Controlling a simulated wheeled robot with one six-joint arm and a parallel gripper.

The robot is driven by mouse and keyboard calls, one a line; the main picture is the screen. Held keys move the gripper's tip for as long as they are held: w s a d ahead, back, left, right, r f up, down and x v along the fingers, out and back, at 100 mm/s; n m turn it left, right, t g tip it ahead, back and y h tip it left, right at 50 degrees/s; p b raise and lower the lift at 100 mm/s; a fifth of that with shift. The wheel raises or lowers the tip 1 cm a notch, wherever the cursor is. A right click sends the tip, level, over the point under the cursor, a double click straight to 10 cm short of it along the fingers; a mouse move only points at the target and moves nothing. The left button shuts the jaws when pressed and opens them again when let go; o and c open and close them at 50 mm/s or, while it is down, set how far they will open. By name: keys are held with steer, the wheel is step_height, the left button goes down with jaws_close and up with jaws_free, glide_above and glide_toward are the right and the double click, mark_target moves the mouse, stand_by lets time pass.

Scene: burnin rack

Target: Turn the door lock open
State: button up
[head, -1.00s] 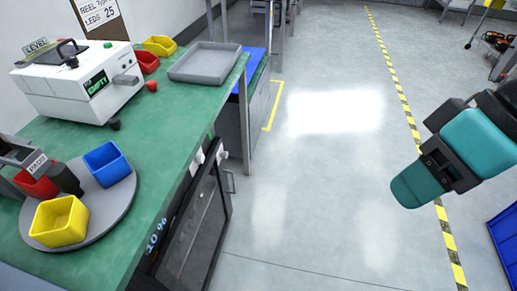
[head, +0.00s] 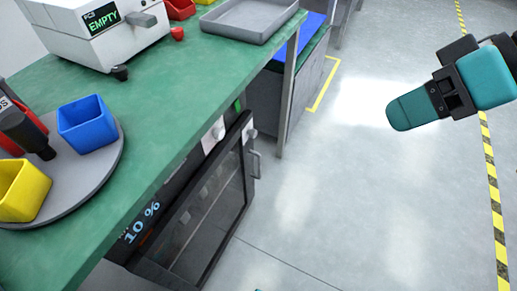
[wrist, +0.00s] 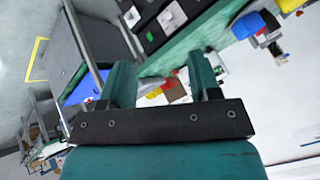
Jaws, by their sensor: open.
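A dark cabinet with a framed glass door (head: 196,215) stands under the green bench in the head view. A white knob (head: 218,130) sits on the cabinet's upper front, and a small light piece (head: 252,134) sits at the door's upper right corner. I cannot tell which is the lock or how it is turned. A metal handle (head: 257,165) is on the door's right edge. In the wrist view my gripper (wrist: 160,78) has its two teal fingers apart with nothing held. White knobs (wrist: 166,19) on a dark panel show beyond the fingers, well apart from them.
The green bench (head: 185,90) carries a white tester (head: 100,25), a grey tray (head: 250,14) and a round grey turntable (head: 95,175) with bins. A bench leg (head: 287,100) stands right of the door. The floor (head: 350,210) before the cabinet is clear.

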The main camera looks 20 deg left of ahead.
steer(key=w+a+f+n+y+b, duration=0.2)
steer(key=w+a+f+b, duration=0.25)
steer(key=f+b, duration=0.35)
steer(key=w+a+f+n+y+b, duration=0.1)
steer(key=w+a+f+y+b, duration=0.2)
steer(key=w+f+b, duration=0.5)
steer(key=n+y+b, duration=0.2)
steer(key=y+b, duration=0.3)
steer(key=b, duration=0.8)
glide_toward(256, 134)
steer(key=shift+t, duration=0.4)
steer(key=a+b, duration=0.3)
steer(key=a, duration=0.6)
steer(key=shift+s+a+f, duration=0.1)
steer(key=shift+a, duration=0.15)
steer(key=c, duration=0.9)
